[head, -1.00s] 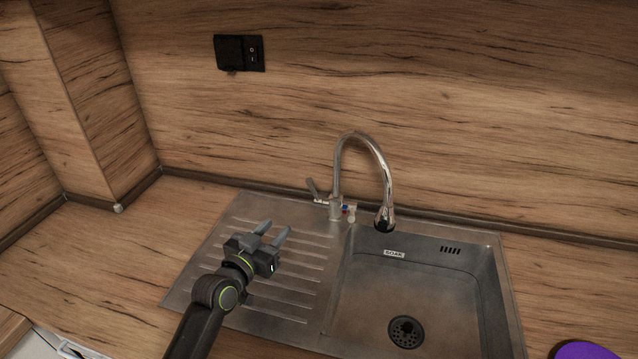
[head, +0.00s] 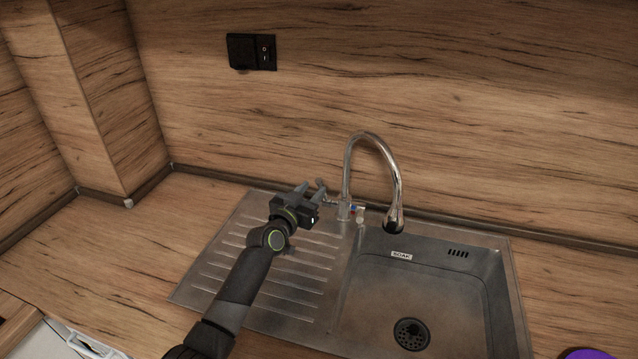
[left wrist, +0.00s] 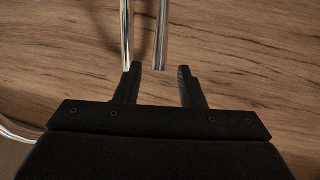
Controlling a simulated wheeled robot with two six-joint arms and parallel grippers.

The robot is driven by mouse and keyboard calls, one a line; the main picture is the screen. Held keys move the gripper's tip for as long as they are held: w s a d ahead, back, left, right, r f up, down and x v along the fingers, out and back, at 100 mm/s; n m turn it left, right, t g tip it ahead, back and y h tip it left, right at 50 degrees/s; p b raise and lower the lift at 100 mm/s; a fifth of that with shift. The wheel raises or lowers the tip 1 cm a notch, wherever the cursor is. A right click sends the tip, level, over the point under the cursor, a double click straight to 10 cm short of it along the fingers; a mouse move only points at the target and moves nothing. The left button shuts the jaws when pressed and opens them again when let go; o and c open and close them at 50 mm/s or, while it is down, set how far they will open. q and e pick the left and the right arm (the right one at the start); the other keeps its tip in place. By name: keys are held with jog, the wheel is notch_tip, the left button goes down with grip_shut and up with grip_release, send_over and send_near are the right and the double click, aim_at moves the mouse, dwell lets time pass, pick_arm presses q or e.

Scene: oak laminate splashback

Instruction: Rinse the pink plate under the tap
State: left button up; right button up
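The chrome tap (head: 347,170) stands at the back edge of the steel sink, its curved spout ending above the basin (head: 460,300). My left gripper (head: 312,186) is open over the back of the ridged drainer, just left of the tap's base and close to its side lever. In the left wrist view, my gripper's fingers (left wrist: 160,70) are apart, with two chrome tube parts of the tap (left wrist: 163,30) seen beyond them. I cannot tell whether a finger touches the lever. No water shows at the spout. No pink plate is visible. My right gripper is out of view.
The basin is empty, with a dark drain (head: 411,334). A purple object (head: 588,354) is cut off at the lower right edge. A black socket (head: 251,52) is on the wooden splashback. The worktop (head: 150,245) left of the drainer is clear.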

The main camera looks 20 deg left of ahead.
aim_at(318, 184)
pick_arm(q)
jog(key=shift+w+d+b, duration=0.25)
jog(key=shift+w, duration=0.95)
jog(key=shift+w+d+b, duration=0.25)
jog(key=shift+w, duration=0.9)
grip_shut()
